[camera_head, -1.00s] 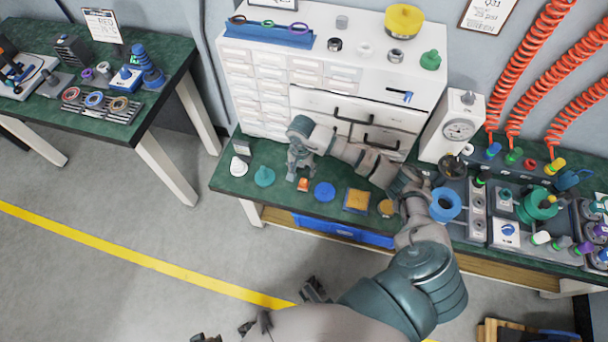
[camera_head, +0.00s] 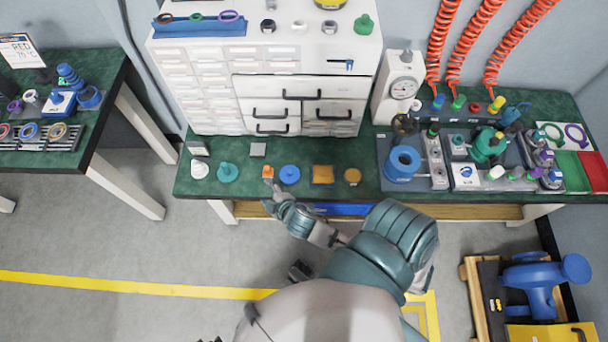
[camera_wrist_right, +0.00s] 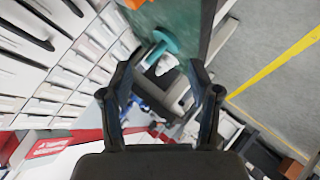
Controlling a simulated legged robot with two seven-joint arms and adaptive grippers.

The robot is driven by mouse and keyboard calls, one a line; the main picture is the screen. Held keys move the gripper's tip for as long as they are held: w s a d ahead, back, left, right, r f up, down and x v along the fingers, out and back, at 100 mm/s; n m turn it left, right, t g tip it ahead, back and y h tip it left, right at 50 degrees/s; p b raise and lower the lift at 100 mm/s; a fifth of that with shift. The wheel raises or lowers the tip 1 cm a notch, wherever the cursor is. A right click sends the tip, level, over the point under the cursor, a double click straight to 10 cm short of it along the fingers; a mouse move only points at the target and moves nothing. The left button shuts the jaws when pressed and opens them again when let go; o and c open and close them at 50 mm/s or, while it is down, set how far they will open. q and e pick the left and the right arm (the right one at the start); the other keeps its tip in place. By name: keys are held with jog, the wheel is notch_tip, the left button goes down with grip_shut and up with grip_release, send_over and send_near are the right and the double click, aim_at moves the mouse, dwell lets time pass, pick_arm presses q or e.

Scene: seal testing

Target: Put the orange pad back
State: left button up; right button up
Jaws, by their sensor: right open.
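A flat orange square pad (camera_head: 322,174) lies on the green bench in the head view, between a blue disc (camera_head: 289,174) and a round tan disc (camera_head: 352,176). A smaller bright orange piece (camera_head: 268,171) sits left of the blue disc. My right gripper (camera_head: 271,190) is at the bench's front edge, just in front of this smaller piece; its fingertips are hard to make out there. In the right wrist view my right gripper (camera_wrist_right: 165,65) is open, with nothing between its fingers. An orange patch (camera_wrist_right: 133,4) shows at that view's top edge. My left gripper is not seen.
A grey square (camera_head: 258,149), a teal knob (camera_head: 227,172) and a white knob (camera_head: 199,168) are nearby on the bench. The drawer cabinet (camera_head: 265,85) stands behind. A blue cylinder (camera_head: 403,164) and a gauge (camera_head: 400,95) stand to the right.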

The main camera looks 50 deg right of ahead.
jog(key=s+a+f+m+g+y, duration=0.1)
jog(key=s+f+m+g, duration=0.2)
jog(key=s, duration=0.6)
jog(key=s+a+f+m+g+y, duration=0.1)
jog(key=s+f+m+g, duration=0.2)
jog(key=s, duration=0.6)
notch_tip(320, 180, down, 2)
jog(key=g, duration=0.2)
jog(key=shift+s+f+m+g, duration=0.2)
jog(key=shift+s+m+g, duration=0.1)
jog(key=shift+s, duration=0.1)
jog(key=shift+a, duration=0.15)
